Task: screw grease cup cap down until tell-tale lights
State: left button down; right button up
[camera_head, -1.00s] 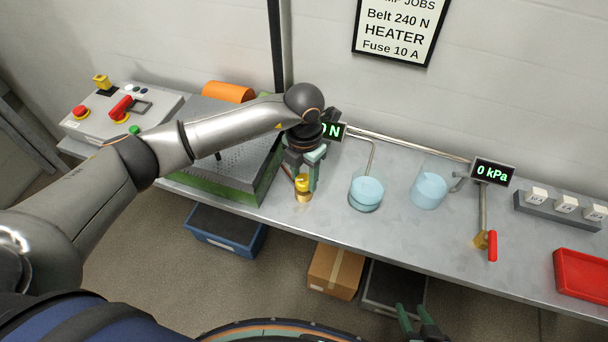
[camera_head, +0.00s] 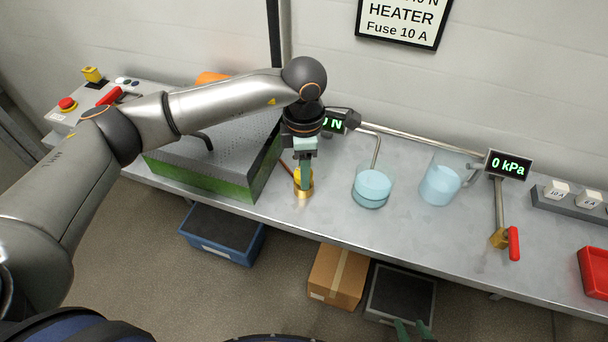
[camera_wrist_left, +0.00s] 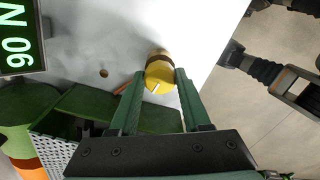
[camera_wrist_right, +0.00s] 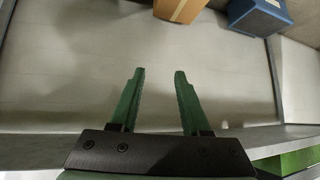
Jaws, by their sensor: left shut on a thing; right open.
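The grease cup has a brass body (camera_head: 304,193) standing upright near the front edge of the bench. Its yellow cap (camera_wrist_left: 159,76), with a pale line on top, shows in the left wrist view. My left gripper (camera_head: 304,182) points down over the cup and is shut on the cap, one finger on each side (camera_wrist_left: 161,78). In the head view the fingers hide most of the cap. No lit tell-tale can be made out on the cup. My right gripper (camera_wrist_right: 160,76) is open and empty over the floor; its tips show at the bottom of the head view (camera_head: 411,328).
A perforated green-sided unit (camera_head: 205,180) stands left of the cup. A green-digit display (camera_head: 334,124) is behind the gripper.

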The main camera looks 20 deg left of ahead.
pick_arm(q)
jog(key=m+b, duration=0.2)
jog(key=shift+f+m, duration=0.15)
jog(key=shift+m, duration=0.25)
jog(key=shift+m+b, duration=0.45)
jog(key=shift+m, duration=0.05)
jog(key=shift+m+b, duration=0.65)
jog(key=shift+m, duration=0.25)
jog(key=shift+m+b, duration=0.45)
jog(key=shift+m, duration=0.25)
jog(key=shift+m+b, duration=0.6)
jog(key=shift+m, duration=0.5)
jog(key=shift+r+m, duration=0.25)
jog(key=shift+m, duration=0.05)
pick_arm(e)
jog(key=shift+n+y, duration=0.3)
jog(key=shift+y, duration=0.1)
jog(key=shift+w+a+f, duration=0.4)
jog(key=shift+a+f, duration=0.3)
jog(key=shift+f, duration=0.2)
jog(key=shift+w+a+f, duration=0.4)
jog(key=shift+a+f, duration=0.25)
jog(key=shift+f, duration=0.2)
pick_arm(q)
jog(key=shift+c, duration=1.8)
grip_release()
pick_arm(e)
jog(key=shift+w, duration=0.1)
